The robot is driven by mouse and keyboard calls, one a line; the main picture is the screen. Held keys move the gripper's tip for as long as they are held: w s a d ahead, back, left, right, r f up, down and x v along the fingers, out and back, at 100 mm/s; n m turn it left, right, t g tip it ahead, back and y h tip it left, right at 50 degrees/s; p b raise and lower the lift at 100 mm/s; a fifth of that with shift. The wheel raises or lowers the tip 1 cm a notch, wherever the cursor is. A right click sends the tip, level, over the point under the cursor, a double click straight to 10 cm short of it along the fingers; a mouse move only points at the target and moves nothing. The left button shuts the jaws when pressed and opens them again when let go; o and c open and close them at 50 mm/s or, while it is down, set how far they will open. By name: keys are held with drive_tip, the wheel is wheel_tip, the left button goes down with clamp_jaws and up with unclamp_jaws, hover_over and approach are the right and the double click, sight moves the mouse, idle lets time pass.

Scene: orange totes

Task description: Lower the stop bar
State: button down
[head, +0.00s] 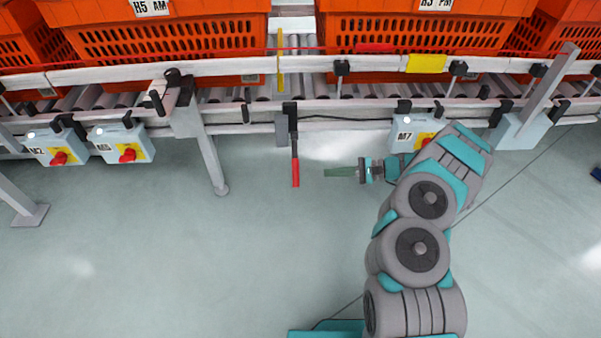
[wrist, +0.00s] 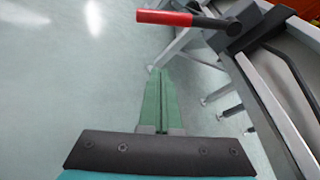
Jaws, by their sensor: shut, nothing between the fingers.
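A lever with a red grip (head: 295,172) hangs down from a black mount on the front rail in the head view. The red grip (wrist: 165,18) also shows at the top of the wrist view, with its dark shaft running right to the mount. A yellow upright bar (head: 280,62) stands at the conveyor above the lever; it looks like the stop bar. My gripper (head: 327,172) is just right of the red grip, apart from it and pointing left. Its green fingers (wrist: 161,75) are together and empty, below the grip in the wrist view.
Orange totes (head: 170,38) and (head: 415,33) sit on the roller conveyor behind the rails. Switch boxes (head: 125,145) and (head: 405,137) hang from the front rail. A support leg (head: 210,160) stands left of the lever. The floor in front is clear.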

sight(295, 162)
drive_tip(key=shift+f, duration=0.1)
idle(0.3)
drive_tip(key=s+a+r, duration=0.1)
drive_tip(key=a, duration=0.8)
drive_tip(key=shift+s+a, duration=0.15)
drive_tip(key=shift+s, duration=0.1)
drive_tip(key=shift+r+p, duration=0.15)
drive_tip(key=shift+p, duration=0.15)
drive_tip(key=shift+s+r+m, duration=0.2)
drive_tip(key=shift+m, duration=0.1)
